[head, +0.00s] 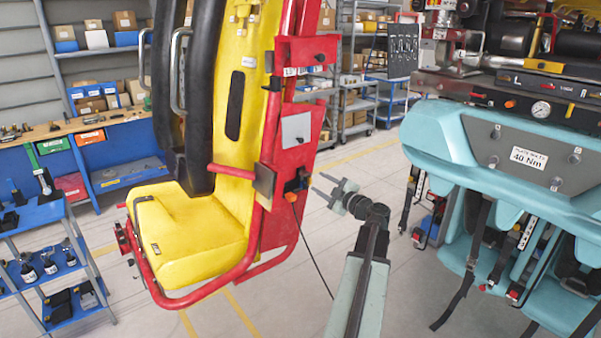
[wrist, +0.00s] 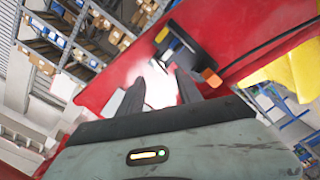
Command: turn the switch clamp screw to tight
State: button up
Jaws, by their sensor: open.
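A small dark switch unit (head: 297,186) with orange parts sits on the red side frame (head: 290,225) of the yellow seat. I cannot tell which part is the clamp screw. My gripper (head: 322,184) is open and empty, just right of the switch in the head view. In the wrist view its two dark fingers (wrist: 162,82) point toward the red panel, below the switch and apart from it.
A black cable (head: 316,250) hangs from the switch. The yellow seat (head: 190,235) has a red tubular bar around it. Teal seats (head: 480,170) with a "40 Nm" plate (head: 528,158) and hanging straps stand at right. A blue tool cart (head: 50,262) is at left. Open floor lies between.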

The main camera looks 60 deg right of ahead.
aim_at(308, 175)
jog(key=x, duration=0.8)
jog(key=shift+s, duration=0.1)
grip_shut()
